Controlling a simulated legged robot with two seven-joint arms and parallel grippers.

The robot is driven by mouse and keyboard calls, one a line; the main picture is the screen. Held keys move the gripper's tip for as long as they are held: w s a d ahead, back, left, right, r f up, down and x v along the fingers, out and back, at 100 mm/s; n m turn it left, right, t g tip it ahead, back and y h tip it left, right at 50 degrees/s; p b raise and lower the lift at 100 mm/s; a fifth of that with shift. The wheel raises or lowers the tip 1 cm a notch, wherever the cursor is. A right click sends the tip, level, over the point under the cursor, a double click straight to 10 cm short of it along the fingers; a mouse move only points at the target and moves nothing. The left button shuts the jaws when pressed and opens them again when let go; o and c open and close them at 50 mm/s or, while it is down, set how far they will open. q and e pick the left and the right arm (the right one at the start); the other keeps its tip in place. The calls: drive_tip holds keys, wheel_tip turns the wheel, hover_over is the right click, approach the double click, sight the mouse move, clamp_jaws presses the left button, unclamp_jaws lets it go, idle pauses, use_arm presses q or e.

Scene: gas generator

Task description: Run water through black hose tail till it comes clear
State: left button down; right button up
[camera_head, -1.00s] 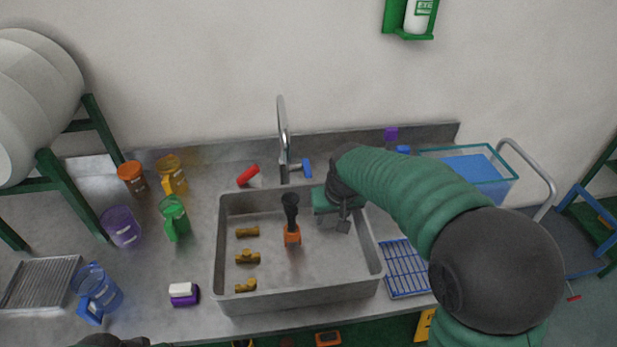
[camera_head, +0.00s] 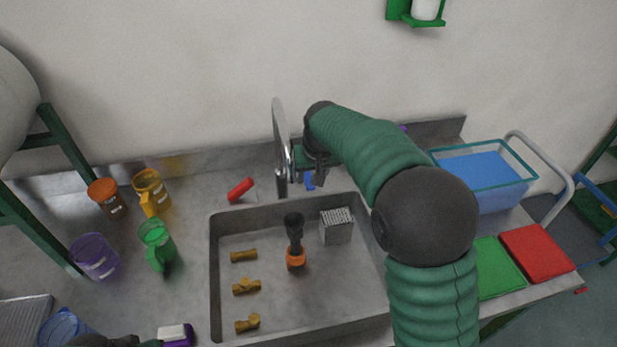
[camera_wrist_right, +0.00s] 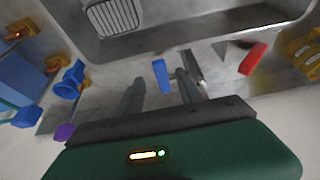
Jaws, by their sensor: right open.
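The black hose tail (camera_head: 294,225) stands upright in the sink (camera_head: 217,290), with an orange collar (camera_head: 296,259) at its foot. The tap spout (camera_head: 281,130) rises behind the sink's back rim, left of my right gripper. A blue lever (camera_head: 310,181) is at the tap's right and a red lever (camera_head: 240,189) at its left. My right gripper (camera_wrist_right: 160,92) is open and empty. In the right wrist view its fingers lie on either side of the blue lever (camera_wrist_right: 161,75); contact cannot be told. Only a dark bit of my left arm shows at the bottom edge.
Several brass fittings (camera_head: 246,286) lie in the sink's left part, and a grey slotted block (camera_head: 336,228) stands at its back right. Orange, yellow, green and purple (camera_head: 94,256) jugs or cups stand left. Green (camera_head: 497,268) and red boards and a blue bin (camera_head: 487,171) are right.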

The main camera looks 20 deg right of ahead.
sight(310, 185)
drive_tip(key=x, duration=0.4)
drive_tip(key=shift+w, duration=0.15)
drive_tip(key=shift+r, duration=0.1)
drive_tip(key=shift+c, duration=1.4)
clamp_jaws()
